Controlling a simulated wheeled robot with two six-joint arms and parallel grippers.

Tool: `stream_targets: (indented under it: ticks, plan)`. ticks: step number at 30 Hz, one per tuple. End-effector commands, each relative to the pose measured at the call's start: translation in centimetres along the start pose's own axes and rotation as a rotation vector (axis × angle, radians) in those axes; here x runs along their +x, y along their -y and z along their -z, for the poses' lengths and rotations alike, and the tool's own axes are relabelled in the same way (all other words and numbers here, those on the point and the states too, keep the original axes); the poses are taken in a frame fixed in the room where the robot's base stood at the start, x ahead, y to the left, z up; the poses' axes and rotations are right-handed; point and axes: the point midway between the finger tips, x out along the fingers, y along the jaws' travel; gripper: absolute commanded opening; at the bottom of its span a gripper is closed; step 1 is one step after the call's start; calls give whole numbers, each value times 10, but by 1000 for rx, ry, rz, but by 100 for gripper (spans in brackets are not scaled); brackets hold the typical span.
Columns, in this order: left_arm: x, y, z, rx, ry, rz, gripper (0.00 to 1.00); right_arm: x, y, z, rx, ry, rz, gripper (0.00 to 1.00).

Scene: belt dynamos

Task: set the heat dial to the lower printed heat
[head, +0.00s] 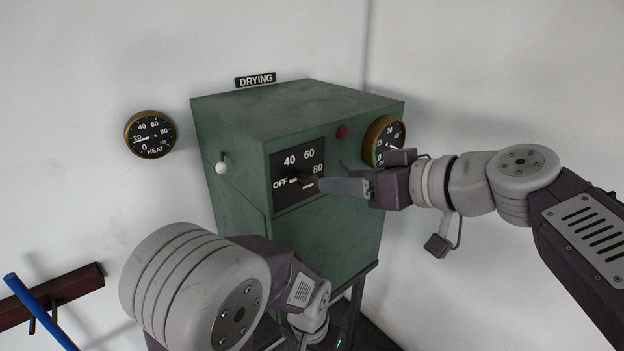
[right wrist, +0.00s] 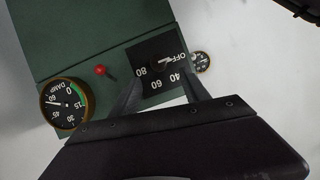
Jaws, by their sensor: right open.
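The heat dial (head: 306,182) sits on a black plate (head: 284,204) on the front of the green drying cabinet, printed OFF, 40, 60 and 80. Its white pointer points at OFF; it also shows in the right wrist view (right wrist: 157,62). My right gripper (head: 324,181) is open in front of the dial and partly covers the plate's right side. In the right wrist view my right gripper (right wrist: 162,84) has its fingers spread on either side of the dial's line, with nothing visible between them. Contact with the dial cannot be told. My left gripper is out of view.
A heat gauge (head: 150,134) hangs on the wall at left. The green cabinet (head: 350,235) carries a red knob or lamp (head: 342,132), a damp gauge (head: 385,141) and a white ball (head: 221,168) on its left side. A blue rod (head: 40,313) leans at lower left.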

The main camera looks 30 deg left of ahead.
Motion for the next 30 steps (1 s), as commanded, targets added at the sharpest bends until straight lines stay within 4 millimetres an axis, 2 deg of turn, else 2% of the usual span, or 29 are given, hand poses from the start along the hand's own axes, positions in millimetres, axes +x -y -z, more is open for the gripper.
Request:
stream_targets:
  ticks: [5,12,18,27,28,30]
  plan:
    - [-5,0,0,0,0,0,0,8,0,1,3,3,1,54]
    - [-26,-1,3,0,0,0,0,56,1,3,4,6,1,54]
    - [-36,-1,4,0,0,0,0,85,-1,1,4,4,-2,54]
    - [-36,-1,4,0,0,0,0,91,-2,-1,2,2,-4,54]
    - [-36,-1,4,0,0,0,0,91,-2,-1,2,2,-4,51]
    - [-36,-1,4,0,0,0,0,91,-2,-1,2,2,-4,32]
